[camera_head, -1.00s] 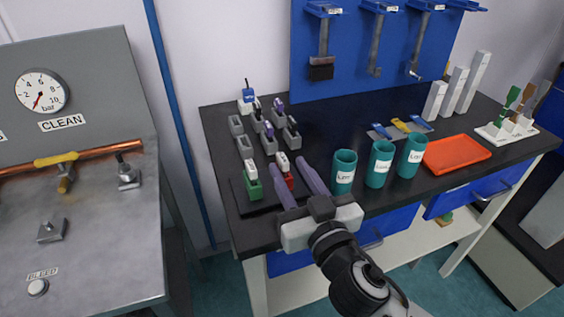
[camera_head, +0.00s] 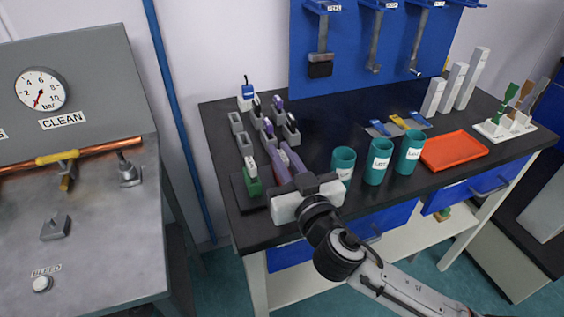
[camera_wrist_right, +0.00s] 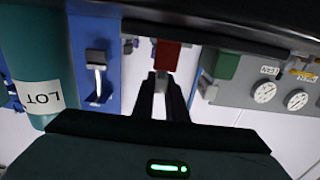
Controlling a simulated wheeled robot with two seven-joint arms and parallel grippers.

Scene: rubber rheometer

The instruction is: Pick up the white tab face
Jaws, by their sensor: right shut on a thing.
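A red block (camera_wrist_right: 167,55) shows in the wrist view just beyond my right gripper's fingertips. A pale tab (camera_wrist_right: 160,82) joins it and sits between the two dark fingers. In the head view my right gripper (camera_head: 278,155) reaches from the front over the black base and hides most of the red block. The right gripper (camera_wrist_right: 161,88) is shut on the white tab. I cannot tell whether the block touches the base. A green block with its own white tab (camera_head: 250,167) stands just left of the gripper. My left gripper is not in view.
Grey slotted holders (camera_head: 245,143) stand behind, several with tools in them. Teal cups (camera_head: 378,162) stand close on the right, one partly behind my gripper. An orange tray (camera_head: 453,150) lies farther right. A blue-capped bottle (camera_head: 246,97) stands at the back left.

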